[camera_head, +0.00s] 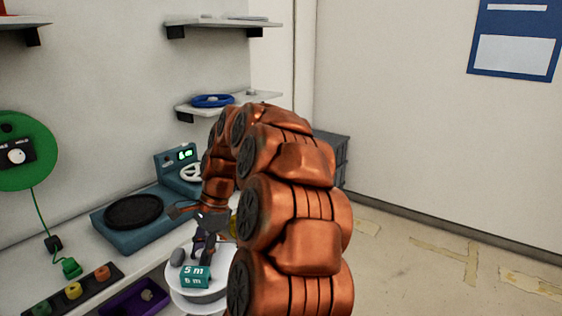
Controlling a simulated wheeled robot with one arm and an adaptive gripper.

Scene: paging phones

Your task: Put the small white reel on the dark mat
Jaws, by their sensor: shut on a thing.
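The dark round mat (133,211) lies on a teal base at the left, bare on top. My gripper (205,259) is shut, low over a round white stand (182,299), right behind a teal block (195,276) marked "5 m". What its fingers hold is too small and hidden to make out. The small white reel cannot be picked out with certainty. A white ring-shaped piece (190,173) shows on the teal device behind, partly covered by my arm.
A grey lump (177,257) lies on the white stand. A purple tray (128,303) and a dark strip with coloured knobs (73,291) are at the front left. A blue ring (212,101) lies on the lower shelf. My arm hides the bench's right part.

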